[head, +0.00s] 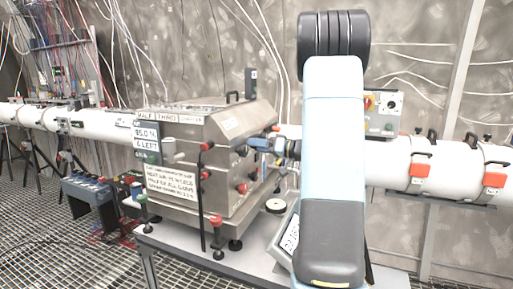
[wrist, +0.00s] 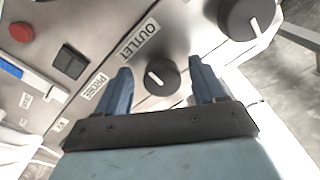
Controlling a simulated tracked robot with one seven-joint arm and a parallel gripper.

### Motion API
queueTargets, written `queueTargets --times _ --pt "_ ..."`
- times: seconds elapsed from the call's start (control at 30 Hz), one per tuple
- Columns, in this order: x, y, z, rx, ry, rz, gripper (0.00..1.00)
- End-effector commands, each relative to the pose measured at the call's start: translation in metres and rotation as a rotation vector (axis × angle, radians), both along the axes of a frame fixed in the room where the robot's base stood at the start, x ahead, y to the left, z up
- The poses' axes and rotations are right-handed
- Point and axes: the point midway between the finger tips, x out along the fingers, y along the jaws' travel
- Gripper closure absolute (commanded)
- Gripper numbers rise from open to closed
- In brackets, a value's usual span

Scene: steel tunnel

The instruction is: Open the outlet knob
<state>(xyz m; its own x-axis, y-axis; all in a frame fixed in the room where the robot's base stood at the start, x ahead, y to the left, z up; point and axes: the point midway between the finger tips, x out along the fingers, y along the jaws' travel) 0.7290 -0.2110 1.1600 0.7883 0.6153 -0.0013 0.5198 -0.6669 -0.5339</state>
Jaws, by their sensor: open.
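The outlet knob (wrist: 161,76) is a dark round knob with a white pointer line, on a metal panel in the wrist view. The label "OUTLET" (wrist: 139,41) is above and left of it. The pointer slants toward the upper left. My gripper (wrist: 161,80) is open, with one blue finger on each side of the knob. I see a gap between the knob and each finger; whether the fingertips reach the panel I cannot tell.
A larger dark knob (wrist: 248,17) is at the upper right of the wrist view. A black switch (wrist: 69,62), a "PROBE" label (wrist: 96,86) and a red button (wrist: 21,32) are at left. A steel machine (head: 205,150) stands left of my arm; a white pipe (head: 390,163) runs behind.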

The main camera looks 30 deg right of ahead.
Motion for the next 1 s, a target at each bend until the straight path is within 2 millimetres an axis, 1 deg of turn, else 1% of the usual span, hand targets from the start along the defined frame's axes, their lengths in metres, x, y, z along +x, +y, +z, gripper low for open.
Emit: queueTargets --times 0.17,0.4,0.6,0.8,1.0 --pt "-0.022 -0.018 0.0 0.001 0.001 -0.004 0.31" --pt "-0.06 -0.048 -0.001 0.0 0.002 -0.004 0.31" --pt "-0.086 -0.068 -0.002 0.0 0.003 -0.002 0.31" --pt "-0.1 -0.078 -0.002 0.0 0.004 -0.001 0.31" --pt "-0.103 -0.08 -0.002 -0.001 0.004 0.0 0.31"
